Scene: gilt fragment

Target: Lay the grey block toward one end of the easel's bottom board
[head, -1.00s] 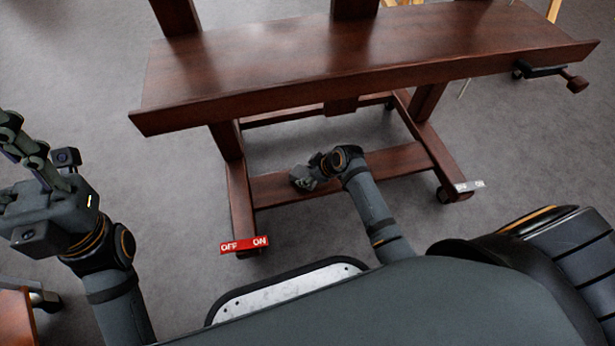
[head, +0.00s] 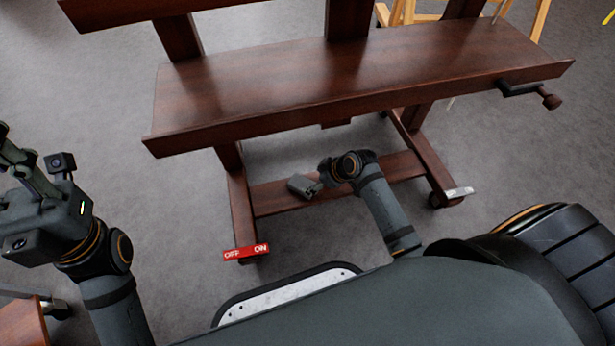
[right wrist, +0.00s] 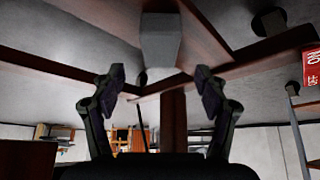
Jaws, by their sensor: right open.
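The grey block (head: 301,184) is on the easel's low bottom board (head: 270,198), left of the board's middle in the head view. In the right wrist view the block (right wrist: 160,42) shows as a pale grey shape beyond the fingertips. My right gripper (head: 318,183) is open, just right of the block in the head view; in the right wrist view its two fingers (right wrist: 160,82) stand apart with nothing between the tips. My left gripper (head: 15,160) is raised at the left edge, away from the easel, and its finger gap is not clear.
The wide wooden shelf (head: 340,85) of the easel hangs over the bottom board. A crank handle (head: 548,100) sticks out at its right. A red OFF/ON label (head: 246,253) sits on the left foot. Grey floor (head: 190,190) is open around the easel.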

